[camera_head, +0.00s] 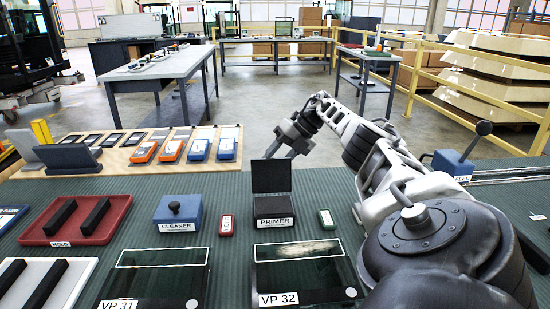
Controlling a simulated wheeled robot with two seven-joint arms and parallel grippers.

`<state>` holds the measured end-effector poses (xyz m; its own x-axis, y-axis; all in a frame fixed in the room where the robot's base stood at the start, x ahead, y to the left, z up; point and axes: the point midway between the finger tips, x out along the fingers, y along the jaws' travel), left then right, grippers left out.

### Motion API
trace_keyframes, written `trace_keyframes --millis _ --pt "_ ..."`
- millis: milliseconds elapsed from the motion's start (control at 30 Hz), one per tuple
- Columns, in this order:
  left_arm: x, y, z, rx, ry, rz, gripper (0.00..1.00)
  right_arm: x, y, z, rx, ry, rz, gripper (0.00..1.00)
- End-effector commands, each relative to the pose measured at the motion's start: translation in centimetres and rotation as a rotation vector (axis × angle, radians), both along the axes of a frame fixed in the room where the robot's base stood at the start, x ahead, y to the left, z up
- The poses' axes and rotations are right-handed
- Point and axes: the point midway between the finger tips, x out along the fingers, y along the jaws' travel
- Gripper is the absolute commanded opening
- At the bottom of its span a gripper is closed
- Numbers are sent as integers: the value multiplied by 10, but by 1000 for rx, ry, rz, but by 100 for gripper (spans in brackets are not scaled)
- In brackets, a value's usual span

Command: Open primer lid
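The primer box (274,208) is a small dark box with a white PRIMER label on its front, standing on the green ribbed mat. Its black lid (271,176) stands upright at the back of the box, so the box is open at the top. My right gripper (279,153) reaches in from the right, its fingers just above and behind the lid's top edge. The fingertips are partly hidden by the lid, so I cannot tell whether they touch it or how far apart they are. My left gripper is not in view.
The blue CLEANER box (178,213) stands left of the primer, with a small red block (226,225) between them. A small green block (327,219) is to the right. Glass panels VP 31 (155,276) and VP 32 (306,273) lie in front. A red HOLD tray (76,220) is at left.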

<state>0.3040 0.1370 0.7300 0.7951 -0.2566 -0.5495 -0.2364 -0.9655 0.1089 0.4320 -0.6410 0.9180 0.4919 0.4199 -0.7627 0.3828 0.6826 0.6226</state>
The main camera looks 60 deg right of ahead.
Motion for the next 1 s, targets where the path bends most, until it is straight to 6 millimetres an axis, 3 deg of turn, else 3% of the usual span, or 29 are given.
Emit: trace_keyframes --millis 267,600,1000 --pt "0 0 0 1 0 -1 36 1 0 4 1 -10 2 45" --pt "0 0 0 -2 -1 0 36 -25 -22 46 2 -13 -2 45" --pt "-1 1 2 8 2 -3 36 -36 -31 59 0 -4 2 45"
